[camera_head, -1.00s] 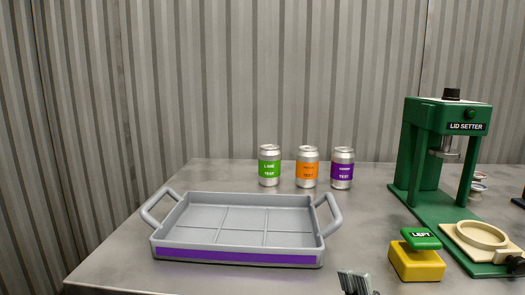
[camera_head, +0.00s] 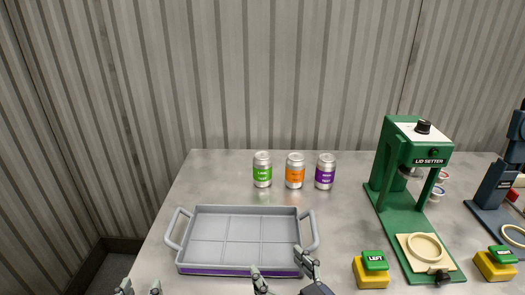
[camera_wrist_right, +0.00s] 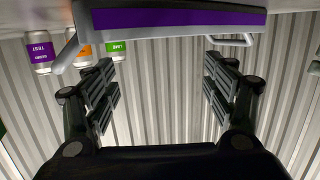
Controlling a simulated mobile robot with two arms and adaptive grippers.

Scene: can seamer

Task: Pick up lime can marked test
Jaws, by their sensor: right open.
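The lime can (camera_head: 262,172) is silver with a green label and stands upright on the table behind the tray, leftmost of three cans. It also shows upside down in the right wrist view (camera_wrist_right: 116,48), partly hidden by a finger and the tray. My right gripper (camera_head: 281,266) is open and empty at the front right of the tray, well short of the can. Its spread fingers also show in the wrist view (camera_wrist_right: 160,82). My left gripper (camera_head: 140,288) shows only its tips at the bottom edge; they are apart with nothing between them.
An orange can (camera_head: 294,174) and a purple can (camera_head: 325,174) stand right of the lime one. The grey tray (camera_head: 190,268) is empty and lies between my right gripper and the cans. A green lid setter (camera_head: 391,205) and yellow button base (camera_head: 369,276) stand to the right.

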